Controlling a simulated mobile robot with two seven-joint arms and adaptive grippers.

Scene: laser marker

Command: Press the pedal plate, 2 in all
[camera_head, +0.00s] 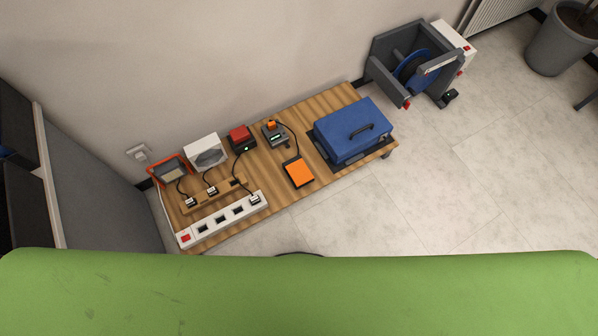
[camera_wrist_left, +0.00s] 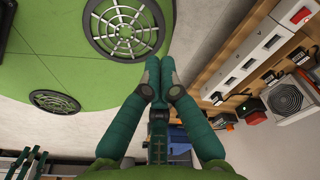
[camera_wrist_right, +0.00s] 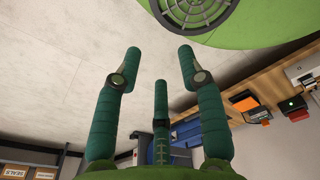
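The pedal plate (camera_head: 299,173) is an orange plate with a dark rim. It lies on the low wooden table near its front edge, left of the blue case. It also shows in the right wrist view as an orange patch (camera_wrist_right: 241,102), right of the fingers and apart from them. My left gripper (camera_wrist_left: 159,76) has its fingertips together with nothing seen between them. My right gripper (camera_wrist_right: 160,64) has its fingers spread and holds nothing. Neither gripper shows in the head view, and I cannot make out the pedal in the left wrist view.
On the table (camera_head: 222,228) stand a blue case (camera_head: 345,140), a power strip (camera_head: 185,238), a red button box (camera_head: 240,138), a small grey device (camera_head: 276,134) and a white fan box (camera_head: 205,151). Floor (camera_head: 440,210) in front is clear.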

